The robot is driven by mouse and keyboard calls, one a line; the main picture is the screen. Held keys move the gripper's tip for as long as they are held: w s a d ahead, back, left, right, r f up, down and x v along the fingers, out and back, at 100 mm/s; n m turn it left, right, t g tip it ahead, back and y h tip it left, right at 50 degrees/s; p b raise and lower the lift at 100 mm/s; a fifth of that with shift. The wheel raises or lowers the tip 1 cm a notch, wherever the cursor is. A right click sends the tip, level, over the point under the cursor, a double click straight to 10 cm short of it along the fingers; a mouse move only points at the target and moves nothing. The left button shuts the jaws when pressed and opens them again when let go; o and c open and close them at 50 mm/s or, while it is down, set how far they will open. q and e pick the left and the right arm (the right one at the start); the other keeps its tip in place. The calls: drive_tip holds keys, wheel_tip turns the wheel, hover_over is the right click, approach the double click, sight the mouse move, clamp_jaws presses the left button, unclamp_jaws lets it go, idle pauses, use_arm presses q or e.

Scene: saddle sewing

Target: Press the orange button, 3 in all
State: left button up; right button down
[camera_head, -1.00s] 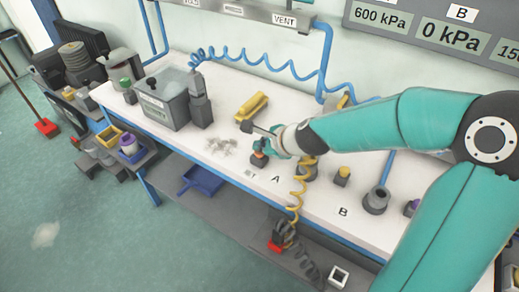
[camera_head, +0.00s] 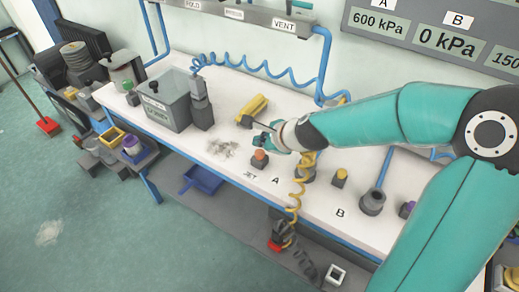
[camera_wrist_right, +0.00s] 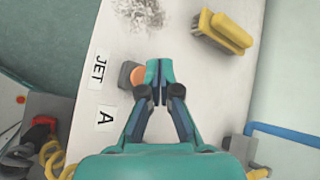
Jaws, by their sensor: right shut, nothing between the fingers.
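The orange button (camera_head: 260,155) sits on a small dark block on the white bench, by the "JET" label. In the right wrist view the orange button (camera_wrist_right: 138,76) shows just left of the fingertips, partly covered by them. My right gripper (camera_head: 262,141) is shut and empty, beside and just behind the button in the head view. Its closed fingers also show in the right wrist view (camera_wrist_right: 158,82). I cannot tell whether they touch the button. My left gripper is not in view.
A yellow brush (camera_head: 253,108) lies behind the gripper. Grey debris (camera_head: 221,147) lies left of the button. A yellow coiled hose (camera_head: 300,185) hangs over the front edge. A yellow button (camera_head: 341,174) stands to the right. A grey box (camera_head: 166,105) stands at left.

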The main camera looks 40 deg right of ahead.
sight(261, 154)
wheel_tip(261, 154, up, 4)
drive_tip(key=p, duration=0.3)
idle(1.8)
